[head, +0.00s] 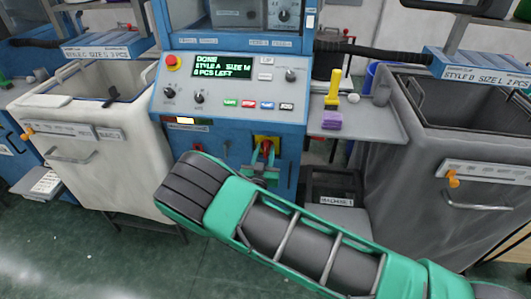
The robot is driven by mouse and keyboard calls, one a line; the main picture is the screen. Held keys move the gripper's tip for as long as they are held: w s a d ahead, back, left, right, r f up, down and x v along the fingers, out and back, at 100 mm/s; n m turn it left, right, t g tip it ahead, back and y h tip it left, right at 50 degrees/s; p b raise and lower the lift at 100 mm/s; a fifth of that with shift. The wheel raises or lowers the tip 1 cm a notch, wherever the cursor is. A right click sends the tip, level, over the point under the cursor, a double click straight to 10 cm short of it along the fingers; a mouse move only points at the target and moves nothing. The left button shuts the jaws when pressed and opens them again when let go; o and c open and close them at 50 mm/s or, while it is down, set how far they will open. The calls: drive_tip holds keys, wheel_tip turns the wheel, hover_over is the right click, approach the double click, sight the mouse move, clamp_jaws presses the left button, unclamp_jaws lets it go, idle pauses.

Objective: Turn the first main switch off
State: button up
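The main switch (266,141) is a yellow plate with a red part, low on the front of the blue knitting machine (235,125), right of centre below the control panel. My gripper (265,158) is right at the switch, in front of its lower part. My wrist and forearm hide much of the gripper. Its fingers look close around the red part, but I cannot tell whether they touch or grip it. The switch's handle position is not clear. The machine's screen (222,69) reads DONE, STYLE A, SIZE M, 0 PCS LEFT.
A white bin (75,140) stands left of the machine and a grey bin (440,150) stands right. A side shelf (372,122) bears a yellow tool (333,88) and a purple block (331,121). A red button (172,62) sits on the panel. Green floor (80,255) is free at front left.

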clamp_jaws()
drive_tip(key=shift+n, duration=0.3)
drive_tip(key=n, duration=0.2)
drive_tip(key=shift+a+n, duration=0.25)
drive_tip(key=shift+n, duration=0.05)
drive_tip(key=n, duration=0.6)
drive_tip(key=a+f+n, duration=0.1)
drive_tip(key=n, duration=0.7)
drive_tip(key=shift+a+f+n, duration=0.2)
drive_tip(key=shift+f+n, duration=0.1)
drive_tip(key=shift+f, duration=0.05)
